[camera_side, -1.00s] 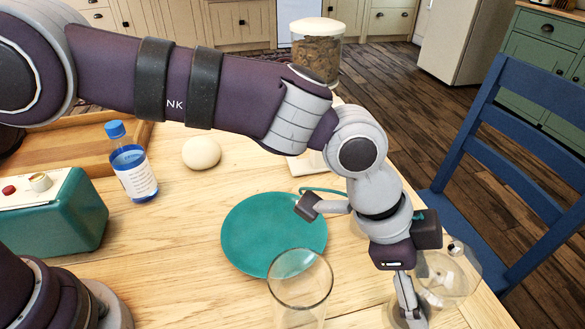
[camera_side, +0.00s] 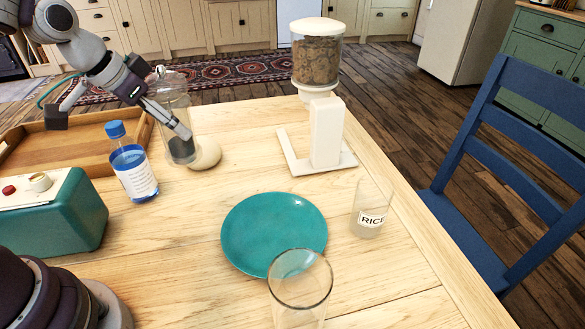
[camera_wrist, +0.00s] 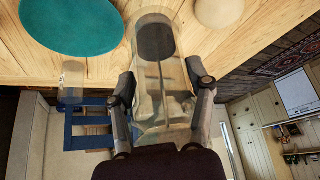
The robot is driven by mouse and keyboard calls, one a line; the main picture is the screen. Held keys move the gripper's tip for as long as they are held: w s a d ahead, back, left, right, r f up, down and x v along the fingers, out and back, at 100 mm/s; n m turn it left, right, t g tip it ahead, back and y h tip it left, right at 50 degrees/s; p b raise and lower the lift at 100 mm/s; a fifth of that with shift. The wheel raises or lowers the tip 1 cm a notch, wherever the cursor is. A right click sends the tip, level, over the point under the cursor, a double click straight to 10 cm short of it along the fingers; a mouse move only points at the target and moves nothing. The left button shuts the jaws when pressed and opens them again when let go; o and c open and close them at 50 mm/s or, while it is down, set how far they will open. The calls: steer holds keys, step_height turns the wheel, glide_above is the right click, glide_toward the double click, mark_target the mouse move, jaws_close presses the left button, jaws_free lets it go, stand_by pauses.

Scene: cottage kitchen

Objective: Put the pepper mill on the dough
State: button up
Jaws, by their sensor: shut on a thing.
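The pepper mill (camera_side: 174,92) is a tall clear cylinder with dark contents in its lower end. My gripper (camera_side: 180,125) is shut on it and holds it roughly upright. In the wrist view the mill (camera_wrist: 153,40) lies between the two fingers of my gripper (camera_wrist: 162,82). The dough (camera_side: 207,156) is a pale round ball on the table, partly covered by the mill and a finger in the side view. In the wrist view the dough (camera_wrist: 220,10) shows at the top edge, beside the mill's end and apart from it in the picture.
A blue-capped bottle (camera_side: 135,170) and a wooden tray (camera_side: 75,150) are close on the left. A green radio-like box (camera_side: 60,222) stands nearer. A teal plate (camera_side: 273,235), an empty glass (camera_side: 300,285), a rice glass (camera_side: 370,212) and a white dispenser (camera_side: 325,130) stand further right.

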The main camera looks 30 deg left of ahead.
steer(key=s+a+n+y, duration=0.1)
steer(key=s+a+n, duration=0.2)
steer(key=s+a, duration=0.1)
steer(key=shift+w+a+f, duration=0.95)
steer(key=shift+w, duration=1.5)
steer(key=shift+w+a+f, duration=0.95)
steer(key=shift+w+f, duration=0.05)
steer(key=shift+w, duration=1.4)
steer(key=shift+w+a+f, duration=0.95)
steer(key=shift+w, duration=1.5)
steer(key=shift+f, duration=0.1)
steer(key=o, duration=1.2)
steer(key=shift+o, duration=0.2)
